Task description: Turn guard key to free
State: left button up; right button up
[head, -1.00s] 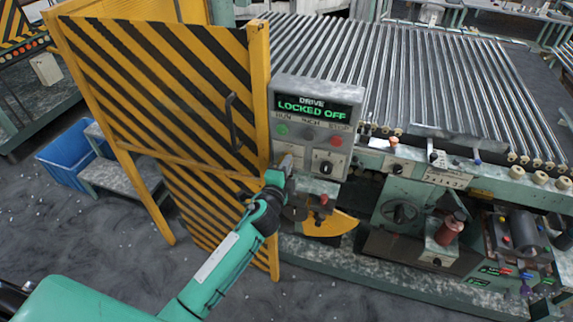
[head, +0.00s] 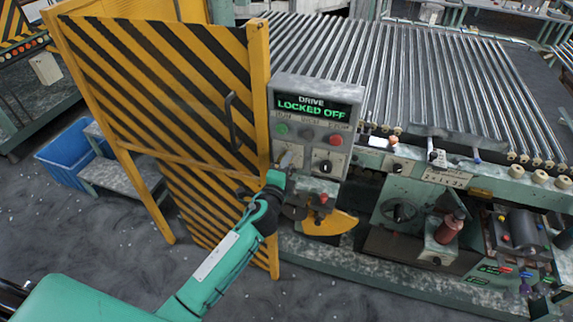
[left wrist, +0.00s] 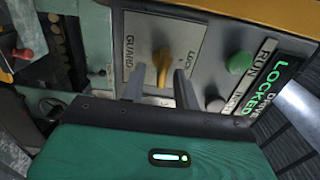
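The yellow guard key (left wrist: 163,66) sits on a pale plate (left wrist: 190,40) marked GUARD and LOCK in the left wrist view. My left gripper (left wrist: 158,88) is open there, with one finger on each side of the key's lower end. I cannot tell whether the fingers touch it. In the head view, my left gripper (head: 284,164) is at the lower left of the control panel (head: 316,95) and hides the key. The panel's screen (head: 311,106) reads DRIVE LOCKED OFF. My right gripper is not in view.
A green RUN button (left wrist: 239,63) is close beside the key plate. A red button (head: 336,140) and a black knob (head: 325,167) are on the panel's right. A yellow-black striped guard door (head: 160,75) stands left, and rollers (head: 400,70) lie behind.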

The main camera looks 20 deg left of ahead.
pick_arm(q)
jog(key=shift+s, duration=0.1)
jog(key=s+b, duration=0.4)
jog(key=s, duration=0.9)
jog(key=shift+s+a, duration=0.25)
jog(key=shift+s, duration=0.1)
jog(key=shift+f, duration=0.1)
